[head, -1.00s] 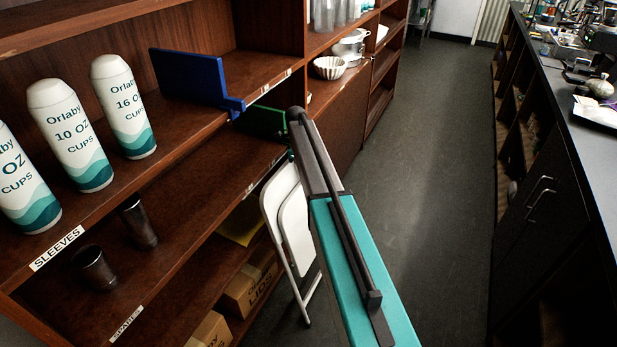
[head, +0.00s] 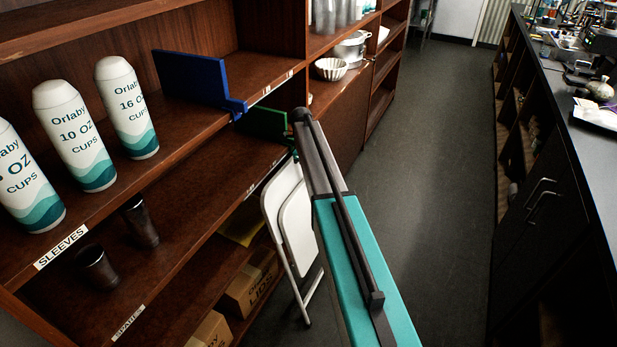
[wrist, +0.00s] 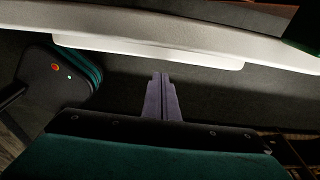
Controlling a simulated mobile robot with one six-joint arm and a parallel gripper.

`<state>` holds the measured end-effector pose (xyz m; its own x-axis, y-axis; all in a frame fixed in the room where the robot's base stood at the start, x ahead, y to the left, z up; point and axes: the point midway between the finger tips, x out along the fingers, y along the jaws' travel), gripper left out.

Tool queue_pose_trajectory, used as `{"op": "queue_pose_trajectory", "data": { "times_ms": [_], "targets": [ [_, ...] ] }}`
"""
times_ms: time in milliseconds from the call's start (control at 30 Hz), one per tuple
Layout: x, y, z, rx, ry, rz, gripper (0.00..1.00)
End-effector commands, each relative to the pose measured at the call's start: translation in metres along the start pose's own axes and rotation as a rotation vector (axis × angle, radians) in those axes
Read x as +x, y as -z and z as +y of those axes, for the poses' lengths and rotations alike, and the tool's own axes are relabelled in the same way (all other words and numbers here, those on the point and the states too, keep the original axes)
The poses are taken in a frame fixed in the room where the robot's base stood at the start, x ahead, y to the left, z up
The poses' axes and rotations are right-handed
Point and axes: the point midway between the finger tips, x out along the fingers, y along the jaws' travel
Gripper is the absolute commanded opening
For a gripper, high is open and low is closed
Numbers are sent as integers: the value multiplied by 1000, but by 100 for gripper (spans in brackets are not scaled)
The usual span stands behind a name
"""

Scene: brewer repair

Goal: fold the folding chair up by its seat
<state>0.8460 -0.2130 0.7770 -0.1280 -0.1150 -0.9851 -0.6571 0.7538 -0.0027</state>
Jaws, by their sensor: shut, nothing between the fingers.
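The white folding chair (head: 297,225) stands against the front of the shelf in the head view, partly hidden behind my arm. Its white panels look close together and nearly upright, with thin legs reaching the floor. I cannot tell from here whether it is fully folded. In the wrist view a white chair part (wrist: 150,52) runs across the top, with a flat panel edge below it. My gripper (wrist: 161,76) is shut and empty, its fingertips just below that edge. I cannot tell whether they touch it. The head view does not show my gripper.
The wooden shelf (head: 190,135) on the left holds cup sleeves (head: 128,108), dark cups (head: 140,222), a blue panel (head: 195,80), a green one (head: 265,121) and boxes (head: 250,288). A dark counter (head: 590,150) lines the right. The floor aisle (head: 430,150) between is clear.

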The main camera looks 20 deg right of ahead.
Motion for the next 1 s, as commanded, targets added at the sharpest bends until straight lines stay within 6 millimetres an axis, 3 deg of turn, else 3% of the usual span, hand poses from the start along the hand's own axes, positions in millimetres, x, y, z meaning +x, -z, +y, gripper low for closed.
{"op": "queue_pose_trajectory", "data": {
  "times_ms": [67, 700, 1000],
  "targets": [
    [-1, 14, -2, 5, -2, 8, 0],
    [-82, -17, -4, 6, -3, 13, 0],
    [-91, -20, -3, 6, -4, 14, 0]
  ]
}}
